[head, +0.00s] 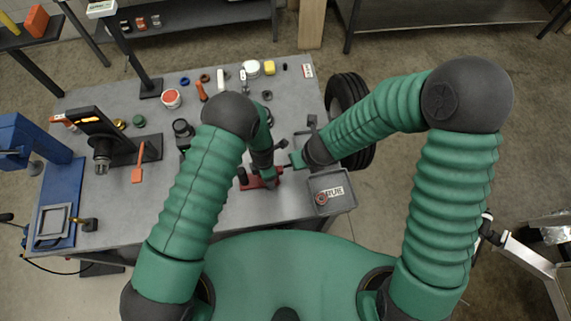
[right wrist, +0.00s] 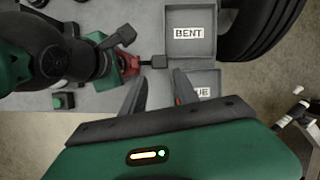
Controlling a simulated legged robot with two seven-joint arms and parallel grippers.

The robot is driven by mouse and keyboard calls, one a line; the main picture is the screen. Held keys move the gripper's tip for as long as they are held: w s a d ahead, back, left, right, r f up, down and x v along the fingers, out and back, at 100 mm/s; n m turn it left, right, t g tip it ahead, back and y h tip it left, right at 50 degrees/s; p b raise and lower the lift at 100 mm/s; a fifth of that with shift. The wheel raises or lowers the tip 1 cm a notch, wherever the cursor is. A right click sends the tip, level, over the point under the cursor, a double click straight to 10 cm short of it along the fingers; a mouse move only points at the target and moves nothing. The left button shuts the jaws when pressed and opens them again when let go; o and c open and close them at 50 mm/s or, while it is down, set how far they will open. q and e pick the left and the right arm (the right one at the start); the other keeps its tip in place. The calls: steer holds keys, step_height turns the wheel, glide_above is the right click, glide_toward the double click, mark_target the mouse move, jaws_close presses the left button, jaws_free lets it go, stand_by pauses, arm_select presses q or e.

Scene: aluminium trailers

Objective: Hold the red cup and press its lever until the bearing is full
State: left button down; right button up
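The red cup (head: 258,182) is on the bench near its front edge, largely hidden under my left gripper (head: 268,174). In the right wrist view a small red part of the cup (right wrist: 128,64) shows, with a dark lever (right wrist: 153,62) sticking out to the right. My left gripper's fingers are hidden, so its grip is unclear. My right gripper (right wrist: 160,76) has its two fingers apart and empty, just short of the lever, which lies beyond the fingertips. I cannot make out the bearing.
A grey bin labelled BENT (right wrist: 188,48) stands right of the lever, and a second grey bin (head: 334,204) is nearer me. A black tyre (head: 352,104) is beyond the bench's right edge. Tubs and tools stand at the back. The front left-middle bench top is clear.

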jaws_close()
stand_by(1.6)
